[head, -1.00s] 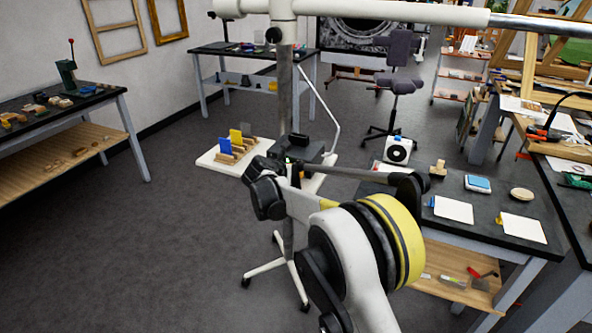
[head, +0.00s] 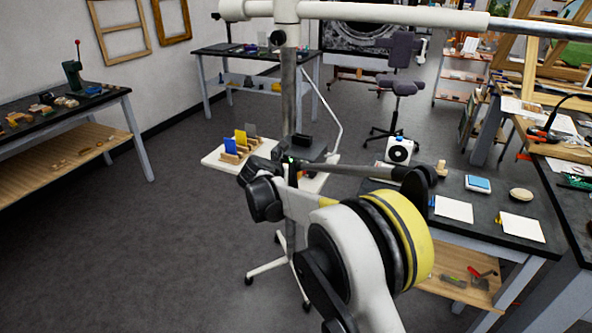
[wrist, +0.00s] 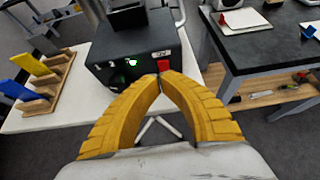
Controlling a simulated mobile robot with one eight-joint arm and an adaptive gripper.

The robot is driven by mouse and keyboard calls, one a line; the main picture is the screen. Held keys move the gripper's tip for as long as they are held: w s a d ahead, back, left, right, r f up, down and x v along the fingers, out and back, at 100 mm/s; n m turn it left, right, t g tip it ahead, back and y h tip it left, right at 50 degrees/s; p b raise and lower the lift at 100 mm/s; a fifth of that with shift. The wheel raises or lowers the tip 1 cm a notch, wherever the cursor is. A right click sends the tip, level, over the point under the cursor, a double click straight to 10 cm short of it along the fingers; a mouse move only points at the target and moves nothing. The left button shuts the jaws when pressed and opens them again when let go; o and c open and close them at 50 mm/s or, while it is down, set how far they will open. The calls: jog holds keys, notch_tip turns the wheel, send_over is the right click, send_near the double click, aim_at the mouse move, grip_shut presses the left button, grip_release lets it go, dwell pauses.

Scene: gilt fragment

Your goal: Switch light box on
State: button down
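A dark box (wrist: 110,68), which I take to be the light box, sits on a white shelf. Its front has a glowing green light (wrist: 132,62) and a red switch (wrist: 164,64) under a small label. The box also shows in the head view (head: 314,154), partly behind my arm. My gripper (wrist: 160,76) has two yellow fingers with their tips together, with nothing visible between them. The tips are right in front of the box, just below the red switch in the picture. I cannot tell whether they touch it. In the head view my arm hides the fingers.
Wooden holders with blue, yellow and grey cards (wrist: 38,80) stand left of the box on the white shelf (wrist: 90,115). A dark workbench (head: 470,205) with white sheets and a blue-topped box (head: 478,184) is at right. A pole (head: 289,95) rises behind. Floor at left is clear.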

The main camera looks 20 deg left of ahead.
jog(key=w+r+p+v, duration=0.1)
jog(key=p+v, duration=0.1)
jog(key=v, duration=0.7)
jog(key=shift+s+r+p, duration=0.3)
jog(key=shift+r+p, duration=0.1)
jog(key=shift+r, duration=0.15)
